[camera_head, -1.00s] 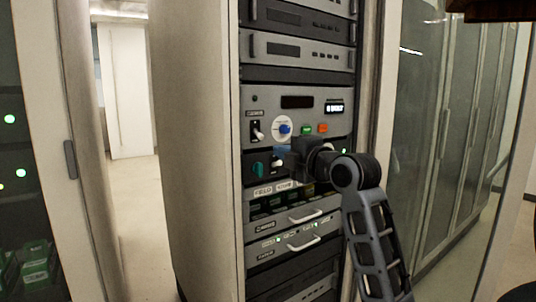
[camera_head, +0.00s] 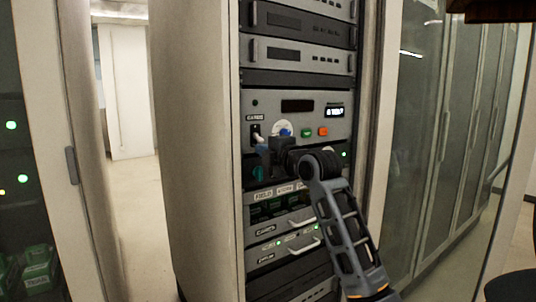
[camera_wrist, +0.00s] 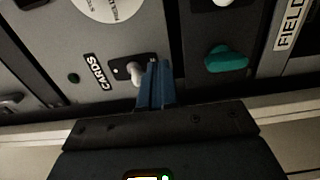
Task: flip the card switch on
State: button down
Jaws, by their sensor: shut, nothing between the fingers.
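The card switch (camera_head: 256,132) is a white-tipped toggle on a black plate under a CARDS label, at the left of the grey panel. In the wrist view its white lever (camera_wrist: 137,74) stands out from the plate, beside the label. My gripper (camera_head: 263,148) is shut and empty, just below the switch in the head view. In the wrist view its blue fingertips (camera_wrist: 156,72) are right beside the lever and overlap part of the plate. I cannot tell whether they touch the lever.
A blue knob on a white dial (camera_head: 284,129), a green button (camera_head: 306,132) and an orange button (camera_head: 323,132) sit right of the switch. A teal knob (camera_wrist: 227,60) is close to the fingers. Drawer handles (camera_head: 302,223) jut out below.

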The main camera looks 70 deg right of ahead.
jog(key=shift+w+d, duration=0.1)
jog(key=shift+w, duration=0.05)
jog(key=shift+r, duration=0.2)
dwell(0.3)
jog(key=shift+r+p, duration=0.3)
jog(key=shift+r, duration=0.3)
jog(key=shift+f, duration=0.15)
jog(key=b+v, duration=0.3)
jog(key=v, duration=0.5)
jog(key=shift+f, duration=0.45)
dwell(0.7)
